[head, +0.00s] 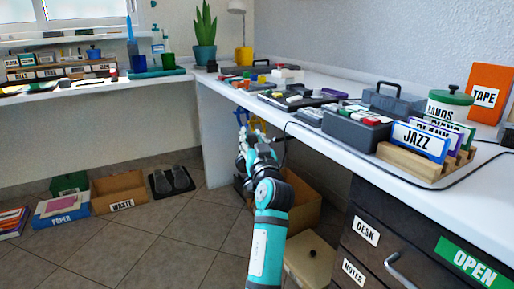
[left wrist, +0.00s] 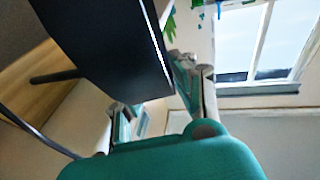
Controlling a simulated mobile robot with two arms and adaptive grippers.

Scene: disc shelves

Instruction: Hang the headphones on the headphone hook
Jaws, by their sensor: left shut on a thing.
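My left gripper (head: 246,143) reaches out low beside the desk's front edge, below the desktop. In the left wrist view its fingers (left wrist: 158,98) are shut on a dark, smooth, flat-sided thing, which seems to be part of the headphones (left wrist: 112,45). Their full shape is hidden or out of frame. A thin dark cable (left wrist: 35,130) hangs beside them. A blue piece (head: 240,114) and a yellow piece (head: 257,123) show under the desktop just beyond the gripper. They may be hooks, but I cannot tell which is the headphone hook. My right gripper is not in view.
The white desktop (head: 330,85) carries trays, a JAZZ card rack (head: 422,143) and a black cable along its front. Dark drawers (head: 395,235) stand at the right. Cardboard boxes (head: 303,205) are below the gripper.

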